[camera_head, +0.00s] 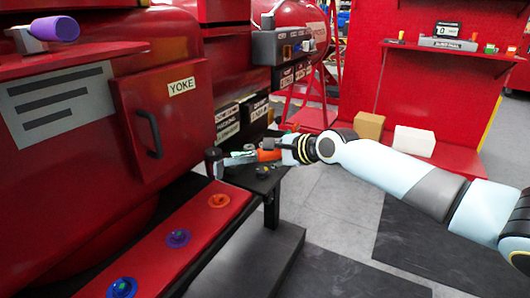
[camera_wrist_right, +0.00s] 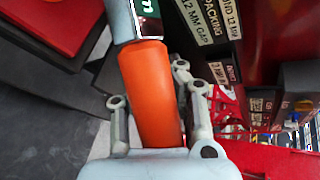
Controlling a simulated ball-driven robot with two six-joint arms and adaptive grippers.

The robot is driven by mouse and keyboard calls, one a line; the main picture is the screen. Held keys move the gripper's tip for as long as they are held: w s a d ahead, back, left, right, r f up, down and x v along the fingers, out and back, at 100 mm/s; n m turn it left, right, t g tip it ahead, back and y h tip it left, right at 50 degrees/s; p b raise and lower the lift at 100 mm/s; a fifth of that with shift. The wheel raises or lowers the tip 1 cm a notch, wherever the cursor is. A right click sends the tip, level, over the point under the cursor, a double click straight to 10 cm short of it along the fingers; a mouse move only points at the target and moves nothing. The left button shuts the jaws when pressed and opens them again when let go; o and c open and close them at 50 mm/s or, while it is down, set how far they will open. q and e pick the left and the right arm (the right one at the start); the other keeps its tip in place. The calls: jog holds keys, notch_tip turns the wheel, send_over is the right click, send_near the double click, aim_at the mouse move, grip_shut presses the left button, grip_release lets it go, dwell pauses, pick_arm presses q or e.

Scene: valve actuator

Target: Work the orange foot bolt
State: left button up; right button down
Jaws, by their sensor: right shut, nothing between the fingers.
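The orange foot bolt (camera_head: 219,200) sits on the red ledge (camera_head: 195,222), at its far end, in the head view. My right gripper (camera_head: 283,151) is over the small black table beyond the ledge, to the right of and behind the bolt. Its fingers are shut. An orange-handled tool (camera_head: 268,155) with a grey shaft lies in front of the gripper. In the wrist view the orange handle (camera_wrist_right: 150,90) shows along the fingers (camera_wrist_right: 160,115); I cannot tell whether they touch it. My left gripper is not in view.
A purple bolt (camera_head: 178,238) and a blue-green one (camera_head: 122,287) sit nearer on the ledge. A black cylinder (camera_head: 213,160) stands on the black table (camera_head: 262,184). The red cabinet marked YOKE (camera_head: 165,115) rises at the left.

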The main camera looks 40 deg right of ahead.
pick_arm(q)
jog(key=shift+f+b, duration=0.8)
jog(key=shift+b, duration=0.05)
pick_arm(e)
jog(key=shift+f, duration=2.45)
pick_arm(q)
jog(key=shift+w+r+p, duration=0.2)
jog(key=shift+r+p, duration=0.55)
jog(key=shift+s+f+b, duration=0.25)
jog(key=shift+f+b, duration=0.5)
pick_arm(e)
jog(key=shift+f, duration=1)
pick_arm(q)
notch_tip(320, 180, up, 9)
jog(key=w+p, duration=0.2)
jog(key=p, duration=0.7)
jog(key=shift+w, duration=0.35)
pick_arm(e)
jog(key=shift+s+a+m+h, duration=0.25)
jog(key=shift+s+m+h, duration=0.85)
jog(key=shift+s, duration=0.05)
